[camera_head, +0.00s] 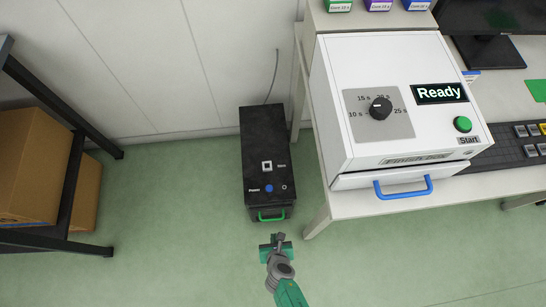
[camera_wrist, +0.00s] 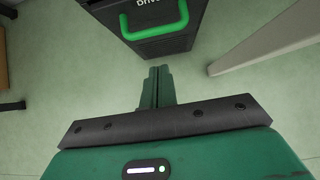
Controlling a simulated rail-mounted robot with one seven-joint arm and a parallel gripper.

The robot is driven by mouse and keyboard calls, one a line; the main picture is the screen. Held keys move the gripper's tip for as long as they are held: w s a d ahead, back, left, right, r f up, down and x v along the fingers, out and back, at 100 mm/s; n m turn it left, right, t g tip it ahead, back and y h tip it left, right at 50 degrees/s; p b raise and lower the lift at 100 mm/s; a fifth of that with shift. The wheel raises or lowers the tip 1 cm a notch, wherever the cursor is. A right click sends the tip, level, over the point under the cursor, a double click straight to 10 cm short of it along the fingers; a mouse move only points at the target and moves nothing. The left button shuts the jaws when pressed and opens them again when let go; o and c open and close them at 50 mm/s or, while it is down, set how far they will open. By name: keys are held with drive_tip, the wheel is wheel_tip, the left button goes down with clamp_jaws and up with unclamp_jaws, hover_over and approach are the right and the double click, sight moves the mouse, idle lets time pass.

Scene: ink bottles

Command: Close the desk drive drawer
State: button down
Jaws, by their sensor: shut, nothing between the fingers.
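The black desk drive (camera_head: 258,150) stands on the floor beside the desk. A green handle (camera_head: 271,217) is on its drawer front, at the end facing me. In the wrist view the green handle (camera_wrist: 152,32) shows at the top, on the dark drawer front (camera_wrist: 160,48). I cannot tell how far the drawer stands out. My gripper (camera_head: 278,238) is just in front of the handle, apart from it. In the wrist view its fingers (camera_wrist: 160,72) are together and empty, pointing towards the drawer front below the handle.
The white desk (camera_head: 350,206) is to the right, with a leg near the drive. On it stands a white machine (camera_head: 345,110) with a blue handle (camera_head: 403,188). A black rack (camera_head: 68,190) with cardboard boxes is at the left. Floor between rack and drive is clear.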

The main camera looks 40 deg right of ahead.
drive_tip(key=p+v, duration=0.4)
drive_tip(key=v, duration=0.4)
drive_tip(key=shift+r, duration=0.4)
drive_tip(key=shift+w, duration=0.2)
